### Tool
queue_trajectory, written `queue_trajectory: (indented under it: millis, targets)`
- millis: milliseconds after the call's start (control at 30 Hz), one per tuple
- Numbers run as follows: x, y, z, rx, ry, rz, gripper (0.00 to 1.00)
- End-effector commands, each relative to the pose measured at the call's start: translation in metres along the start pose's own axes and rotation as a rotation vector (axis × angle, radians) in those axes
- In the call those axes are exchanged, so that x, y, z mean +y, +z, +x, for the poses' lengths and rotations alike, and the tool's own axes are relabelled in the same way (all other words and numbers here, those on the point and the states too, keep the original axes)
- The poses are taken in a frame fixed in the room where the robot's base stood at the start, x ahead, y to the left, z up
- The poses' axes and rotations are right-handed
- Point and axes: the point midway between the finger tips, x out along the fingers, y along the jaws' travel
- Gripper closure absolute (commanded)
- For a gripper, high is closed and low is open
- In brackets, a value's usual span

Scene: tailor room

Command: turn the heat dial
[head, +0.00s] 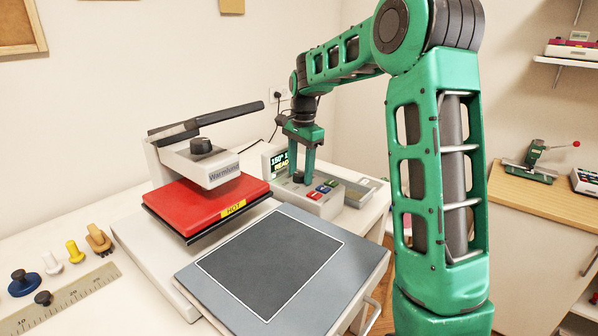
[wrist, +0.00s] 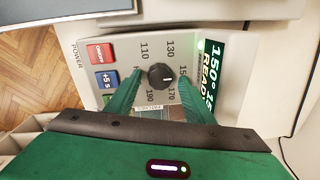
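The heat dial (wrist: 161,76) is a round black knob on the light grey control box (head: 318,205). Numbers from 110 to 190 ring it in the wrist view. Its small white mark seems to point toward the 150 side. My gripper (wrist: 160,80) points down over the box, with one green finger on each side of the dial. The fingers are open, with a narrow gap to the knob visible on both sides. In the head view my gripper (head: 304,180) is at the box, and the dark dial shows low between its fingers.
A display (wrist: 210,75) beside the dial reads 150° and READY. Red and blue buttons (wrist: 100,53) sit close to the dial. The heat press with its red hot plate (head: 208,205) stands left of the box, and its grey lower pad (head: 360,262) lies in front.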

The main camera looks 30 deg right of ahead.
Motion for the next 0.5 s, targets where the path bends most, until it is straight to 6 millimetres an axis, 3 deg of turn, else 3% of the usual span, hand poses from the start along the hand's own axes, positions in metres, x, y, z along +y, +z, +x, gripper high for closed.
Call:
queue_trajectory:
  millis: [33, 167, 500]
  targets:
    - [0.0000, -0.0001, -0.0001, 0.000, 0.000, 0.000, 0.62]
    - [-0.0001, -0.0001, -0.0002, 0.000, 0.000, 0.000, 0.93]
    - [-0.0012, -0.0003, -0.0007, -0.001, -0.003, -0.030, 0.93]
